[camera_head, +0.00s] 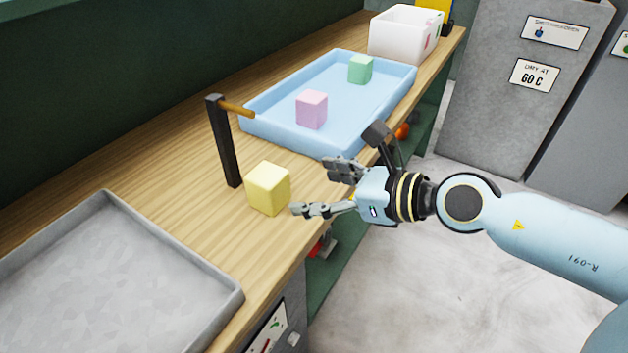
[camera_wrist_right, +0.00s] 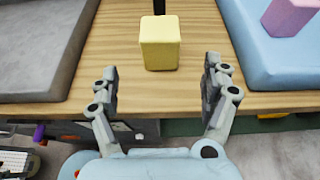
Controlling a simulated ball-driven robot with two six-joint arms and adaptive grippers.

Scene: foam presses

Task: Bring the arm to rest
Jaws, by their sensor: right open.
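My right gripper (camera_head: 312,190) is open and empty, reaching in from the right over the front edge of the wooden bench. Its two fingers also show spread apart in the right wrist view (camera_wrist_right: 160,88). A yellow foam cube (camera_head: 268,188) stands on the bench just beyond the fingertips. In the right wrist view the yellow cube (camera_wrist_right: 159,43) lies ahead of the gap between the fingers, apart from them. My left gripper is in neither view.
A dark post (camera_head: 226,145) with an orange arm stands behind the yellow cube. A blue tray (camera_head: 262,125) holds a pink cube (camera_head: 312,109) and a green cube (camera_head: 360,69). A grey tray (camera_head: 222,293) lies at left. A white bin (camera_head: 392,40) stands at the far end.

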